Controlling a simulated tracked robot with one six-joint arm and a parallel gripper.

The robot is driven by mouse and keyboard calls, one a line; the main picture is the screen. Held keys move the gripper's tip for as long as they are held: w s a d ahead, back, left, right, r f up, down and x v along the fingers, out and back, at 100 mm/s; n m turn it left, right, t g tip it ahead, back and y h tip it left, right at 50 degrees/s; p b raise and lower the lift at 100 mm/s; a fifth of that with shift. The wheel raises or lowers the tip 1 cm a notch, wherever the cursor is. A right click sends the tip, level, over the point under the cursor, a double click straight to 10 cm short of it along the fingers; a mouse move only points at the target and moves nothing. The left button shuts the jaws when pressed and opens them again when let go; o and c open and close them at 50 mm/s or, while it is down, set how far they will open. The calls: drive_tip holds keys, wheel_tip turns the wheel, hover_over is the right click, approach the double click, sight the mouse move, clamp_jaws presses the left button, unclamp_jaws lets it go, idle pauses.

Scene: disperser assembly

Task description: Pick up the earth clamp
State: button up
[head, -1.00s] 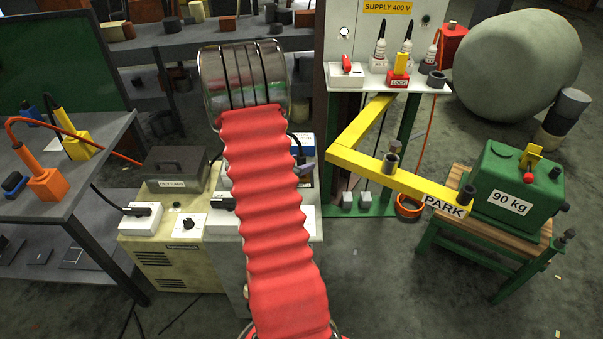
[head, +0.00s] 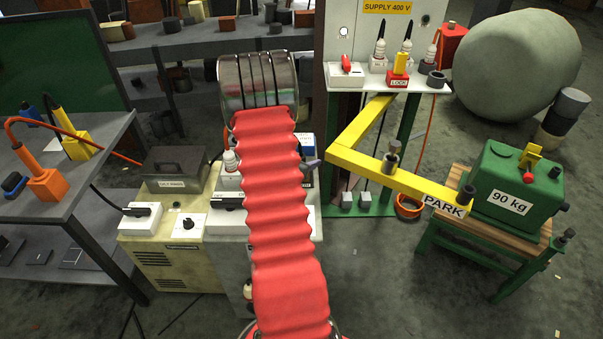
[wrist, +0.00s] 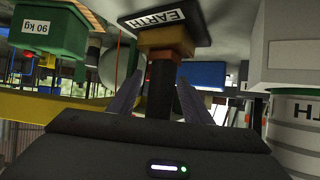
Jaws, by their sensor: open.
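In the wrist view, where the scene appears upside down, the earth clamp (wrist: 167,47) shows as an orange-brown block with a dark upright handle. It is at a dark plate labelled EARTH (wrist: 166,20). My gripper (wrist: 160,100) is open, with one finger on each side of the handle. I cannot tell whether either finger touches it. In the head view, my red arm hides the clamp and most of the gripper.
A yellow bar marked PARK (head: 400,178) and a green 90 kg box (head: 515,185) on a wooden stand are to the right. The supply panel (head: 395,75) stands behind. A grey table (head: 60,195) with orange and yellow clamps is at left.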

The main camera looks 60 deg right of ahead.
drive_tip(key=shift+c, duration=0.3)
clamp_jaws()
drive_tip(key=shift+r, duration=0.1)
